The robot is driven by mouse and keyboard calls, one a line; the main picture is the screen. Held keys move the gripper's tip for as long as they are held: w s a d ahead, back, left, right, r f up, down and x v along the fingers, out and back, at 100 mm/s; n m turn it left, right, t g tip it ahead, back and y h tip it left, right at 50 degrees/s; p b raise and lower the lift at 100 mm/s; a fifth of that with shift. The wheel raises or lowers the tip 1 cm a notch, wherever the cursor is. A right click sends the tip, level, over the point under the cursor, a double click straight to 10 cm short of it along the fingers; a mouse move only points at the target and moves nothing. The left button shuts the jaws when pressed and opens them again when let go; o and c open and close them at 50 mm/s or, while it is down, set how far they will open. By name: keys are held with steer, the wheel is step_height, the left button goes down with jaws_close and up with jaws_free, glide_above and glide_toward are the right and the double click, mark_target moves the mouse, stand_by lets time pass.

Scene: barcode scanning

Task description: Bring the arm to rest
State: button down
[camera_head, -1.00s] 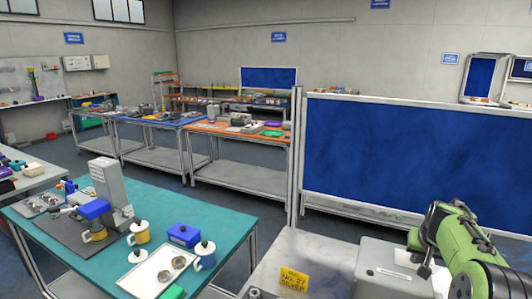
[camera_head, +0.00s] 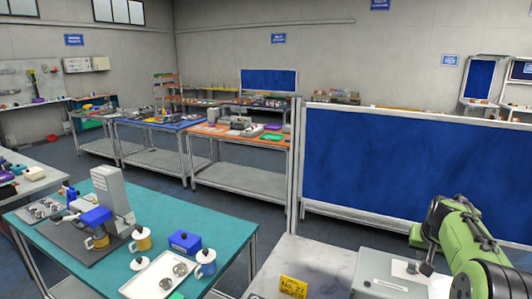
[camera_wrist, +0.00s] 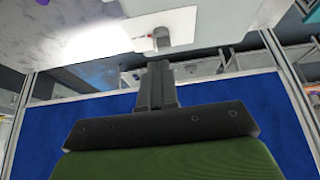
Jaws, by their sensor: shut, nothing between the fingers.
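My green arm (camera_head: 462,235) is at the right of the head view, bent over the near grey bench. My gripper (camera_wrist: 158,66) shows in the wrist view as two dark fingers side by side, closed together with nothing between them. They point toward a pale surface with a small grey part (camera_wrist: 161,40) just beyond the tips. I cannot tell whether the tips touch it. In the head view the gripper is small and partly hidden by my arm.
A teal table (camera_head: 222,224) with mugs and a tray stands at left. A blue partition (camera_head: 400,160) stands behind my arm.

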steer(key=shift+r, duration=0.2)
steer(key=s+a+r+n+y+b, duration=0.1)
steer(key=s+a+r+n+b, duration=0.15)
steer(key=s+a, duration=0.6)
steer(key=s+a+r+n+b, duration=0.1)
steer(key=s+a+b, duration=0.2)
steer(key=s+a, duration=0.55)
steer(key=s+a+f+b, duration=0.1)
steer(key=s+a+f, duration=0.2)
steer(key=s, duration=0.2)
steer(key=s+a+f+n+y+b, duration=0.1)
steer(key=s+a+f, duration=0.1)
steer(key=s, duration=0.4)
steer(key=s+a+f+b, duration=0.2)
steer(key=s+a+f, duration=0.1)
steer(key=s, duration=0.3)
steer(key=shift+a+f+n+y, duration=0.3)
steer(key=shift+f+n, duration=0.05)
steer(key=shift+f, duration=0.2)
